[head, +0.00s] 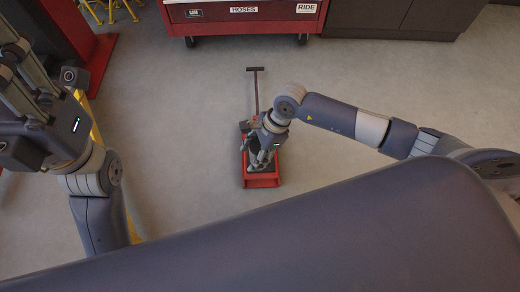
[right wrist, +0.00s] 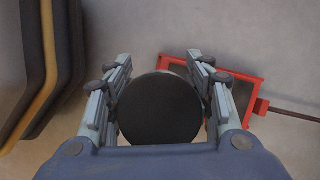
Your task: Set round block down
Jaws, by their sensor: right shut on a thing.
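The round block (right wrist: 160,108) is a black disc in the right wrist view, seen face-on between the two fingers of my right gripper (head: 261,160). The gripper is shut on its sides. In the head view this gripper points down over the low red jack (head: 262,182), and the block is mostly hidden by it. The jack's red frame (right wrist: 246,78) shows behind and to the right of the block in the wrist view. I cannot tell whether the block touches the jack. My left gripper (head: 22,95) is at the left of the head view, away from the jack; its opening is unclear.
The jack's long handle (head: 256,92) reaches back toward a red cabinet (head: 243,25) on wheels. A dark cabinet (head: 390,18) stands at the back right. A red stand (head: 95,65) is at the left. Grey floor (head: 195,120) around the jack is clear.

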